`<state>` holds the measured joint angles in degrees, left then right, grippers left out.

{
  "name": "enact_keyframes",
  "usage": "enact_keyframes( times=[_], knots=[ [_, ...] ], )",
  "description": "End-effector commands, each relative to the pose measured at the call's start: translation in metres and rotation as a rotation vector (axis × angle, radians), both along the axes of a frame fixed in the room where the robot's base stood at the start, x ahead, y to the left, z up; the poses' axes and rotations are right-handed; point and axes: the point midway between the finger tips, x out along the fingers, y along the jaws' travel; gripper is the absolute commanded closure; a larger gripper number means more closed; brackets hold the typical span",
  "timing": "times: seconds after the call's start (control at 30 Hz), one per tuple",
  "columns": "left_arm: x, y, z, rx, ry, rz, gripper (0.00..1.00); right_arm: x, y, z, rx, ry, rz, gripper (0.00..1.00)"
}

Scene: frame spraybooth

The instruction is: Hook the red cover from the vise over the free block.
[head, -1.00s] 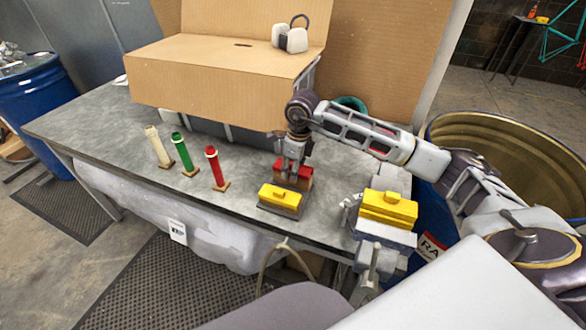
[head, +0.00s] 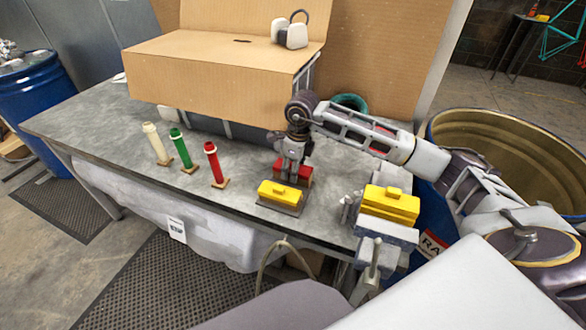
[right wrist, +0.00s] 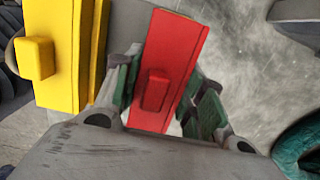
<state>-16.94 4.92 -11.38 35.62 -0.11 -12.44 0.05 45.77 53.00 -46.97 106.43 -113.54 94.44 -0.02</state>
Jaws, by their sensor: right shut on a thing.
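The red cover (head: 305,171) is at the block spot behind a yellow-covered block, near the table's front edge. My right gripper (head: 291,178) comes down from above and is shut on the red cover, which also shows between the green finger pads in the right wrist view (right wrist: 172,65). A brown block (head: 304,183) shows just under the cover; whether the cover is seated on it I cannot tell. The vise (head: 388,233) at the right front corner has a yellow cover (head: 391,204) at its top. My left gripper is not in view.
The yellow cover (head: 279,194) on the front block is close beside the gripper; it also shows in the wrist view (right wrist: 58,60). White, green and red (head: 213,160) posts stand to the left. A cardboard box (head: 220,75) stands behind. Bare table lies between.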

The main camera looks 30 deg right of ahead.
Motion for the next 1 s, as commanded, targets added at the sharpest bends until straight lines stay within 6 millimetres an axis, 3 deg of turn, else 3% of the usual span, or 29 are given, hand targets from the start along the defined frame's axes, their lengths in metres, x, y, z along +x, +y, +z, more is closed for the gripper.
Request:
enact_keyframes(
  times=[0.5, 0.53, 0.7, 0.93, 1.0],
  knots=[
    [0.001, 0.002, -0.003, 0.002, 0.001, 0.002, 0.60, 0.000, 0.000, -0.003, 0.000, 0.000, 0.000, 0.84],
    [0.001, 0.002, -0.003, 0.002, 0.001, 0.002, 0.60, 0.000, 0.000, -0.003, 0.000, 0.000, 0.000, 0.56],
    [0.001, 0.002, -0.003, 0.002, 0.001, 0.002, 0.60, 0.000, 0.000, -0.003, 0.000, 0.000, 0.000, 0.35],
    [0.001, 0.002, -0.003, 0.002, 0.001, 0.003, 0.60, 0.000, 0.000, -0.003, 0.000, 0.000, 0.000, 0.35],
    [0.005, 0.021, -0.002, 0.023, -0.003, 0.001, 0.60, 0.000, 0.000, -0.003, 0.000, 0.000, 0.000, 0.35]
  ],
)
